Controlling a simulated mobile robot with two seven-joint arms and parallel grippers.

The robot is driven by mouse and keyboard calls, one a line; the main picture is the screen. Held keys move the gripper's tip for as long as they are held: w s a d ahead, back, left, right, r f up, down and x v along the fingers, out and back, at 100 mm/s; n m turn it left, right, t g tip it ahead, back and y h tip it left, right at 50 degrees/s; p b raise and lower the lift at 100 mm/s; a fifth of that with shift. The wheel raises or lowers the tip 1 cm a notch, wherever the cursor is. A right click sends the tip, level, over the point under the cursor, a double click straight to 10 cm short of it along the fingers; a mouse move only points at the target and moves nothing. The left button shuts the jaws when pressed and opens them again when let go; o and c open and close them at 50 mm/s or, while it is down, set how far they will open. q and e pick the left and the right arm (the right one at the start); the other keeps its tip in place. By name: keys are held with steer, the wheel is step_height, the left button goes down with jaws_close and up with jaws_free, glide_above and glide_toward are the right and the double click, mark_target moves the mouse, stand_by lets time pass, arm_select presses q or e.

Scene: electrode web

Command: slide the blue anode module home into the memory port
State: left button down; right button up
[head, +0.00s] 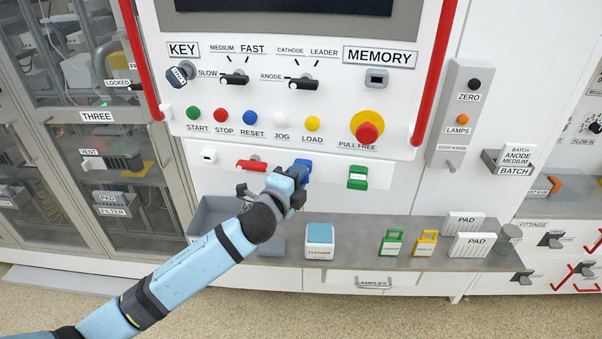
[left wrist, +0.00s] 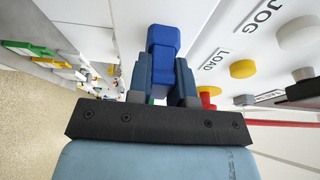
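The memory port (head: 377,79) is a small dark socket under the MEMORY label, at the upper right of the white panel. The blue anode module (head: 304,163) is at the panel's lower part, between a red module and a green module, well below and left of the port. My left gripper (head: 298,174) is at it, with a finger on each side. In the left wrist view the blue module (left wrist: 163,45) sits between the fingers, which appear to touch it. I cannot tell whether the module is clear of the panel. My right gripper is not in view.
A red module (head: 251,165) and a green module (head: 357,177) flank the blue one. Push buttons, the PULL FREE knob (head: 367,132) and selector switches project above. Red rails (head: 434,75) edge the panel. A ledge below holds a cleaner box (head: 319,241), tags and pads.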

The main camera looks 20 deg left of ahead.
arm_select(q)
steer(key=shift+s+d, duration=0.1)
steer(key=shift+s, duration=0.55)
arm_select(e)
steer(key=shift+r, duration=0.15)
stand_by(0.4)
arm_select(q)
steer(key=shift+s+d+p, duration=0.1)
steer(key=shift+s+p, duration=0.35)
steer(key=shift+s, duration=0.8)
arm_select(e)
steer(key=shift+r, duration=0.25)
